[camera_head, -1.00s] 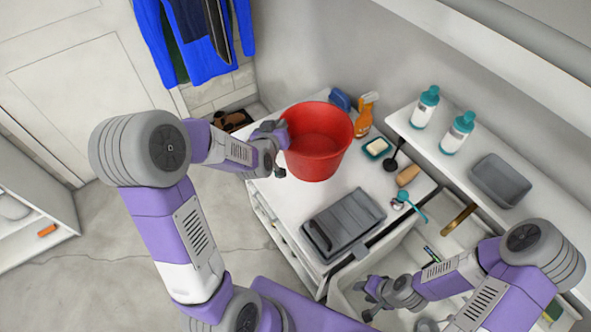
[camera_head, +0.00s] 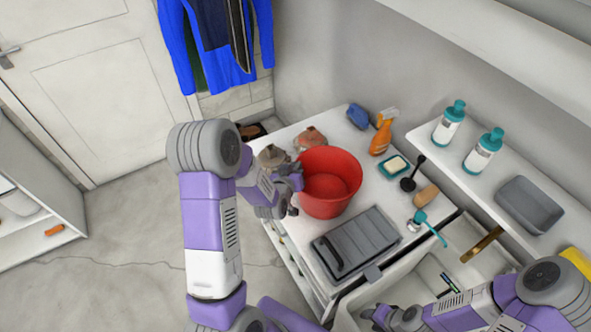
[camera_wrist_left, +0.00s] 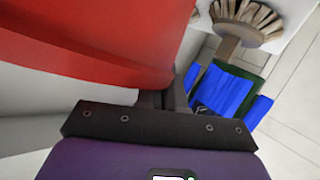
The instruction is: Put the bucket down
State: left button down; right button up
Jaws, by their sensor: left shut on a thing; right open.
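The red bucket (camera_head: 330,183) is upright over the white counter, just behind the grey lidded box. I cannot tell for sure whether its base touches the counter. My left gripper (camera_head: 294,184) is at the bucket's left side, shut on its wall near the rim. In the left wrist view the bucket (camera_wrist_left: 95,35) fills the upper left, and the gripper's fingers (camera_wrist_left: 165,99) are partly hidden against it. My right gripper (camera_head: 378,317) is open and empty at the bottom edge, over the sink.
A scrubbing brush (camera_head: 271,156) and a pinkish object (camera_head: 311,139) lie left of and behind the bucket. The grey box (camera_head: 356,243) is close in front. A blue sponge (camera_head: 357,116), orange spray bottle (camera_head: 383,133) and soap dish (camera_head: 394,167) stand behind and right.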

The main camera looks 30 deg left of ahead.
pick_arm(q)
jog(key=shift+f, duration=0.15)
jog(key=c, duration=1.7)
grip_release()
jog(key=o, duration=0.4)
jog(key=shift+o, duration=0.2)
